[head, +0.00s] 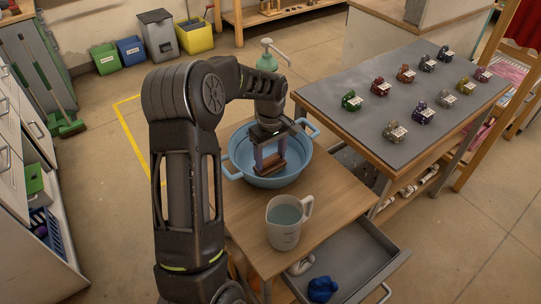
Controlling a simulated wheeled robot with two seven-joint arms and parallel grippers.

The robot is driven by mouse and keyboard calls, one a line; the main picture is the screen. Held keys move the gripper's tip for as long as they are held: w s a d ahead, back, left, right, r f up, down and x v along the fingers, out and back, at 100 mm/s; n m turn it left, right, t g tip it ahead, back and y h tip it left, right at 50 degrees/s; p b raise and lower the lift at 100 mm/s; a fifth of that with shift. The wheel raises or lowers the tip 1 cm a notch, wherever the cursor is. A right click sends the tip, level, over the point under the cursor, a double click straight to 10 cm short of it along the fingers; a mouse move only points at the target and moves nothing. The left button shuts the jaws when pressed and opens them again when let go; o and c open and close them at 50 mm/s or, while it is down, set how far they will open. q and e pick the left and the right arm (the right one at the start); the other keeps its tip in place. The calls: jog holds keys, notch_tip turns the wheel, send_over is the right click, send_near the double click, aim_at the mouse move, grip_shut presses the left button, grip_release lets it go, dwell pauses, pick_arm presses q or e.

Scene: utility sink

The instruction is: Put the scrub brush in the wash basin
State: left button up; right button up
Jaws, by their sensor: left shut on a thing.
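The scrub brush (270,170) is a reddish-brown block inside the outline of the blue wash basin (238,165). The basin has two handles and stands on the wooden table top. My left gripper (270,158) reaches down over the basin from above and is shut on the brush. I cannot tell whether the brush touches the basin's floor or hangs just above it. My left arm hides part of the basin's far rim. My right gripper is not in view.
A clear measuring jug (285,222) stands in front of the basin. Below it, an open drawer (350,270) holds a blue cloth-like lump (322,289). A green pump bottle (267,58) is behind my arm. A grey-topped table (345,125) with several small coloured items stands at right.

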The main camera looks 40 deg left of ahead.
aim_at(270, 158)
pick_arm(q)
jog(key=shift+f, duration=0.25)
jog(key=o, duration=1.5)
jog(key=shift+r, duration=0.1)
jog(key=shift+c, duration=0.2)
jog(key=shift+r, duration=0.15)
notch_tip(270, 158, up, 12)
jog(key=shift+b, duration=0.4)
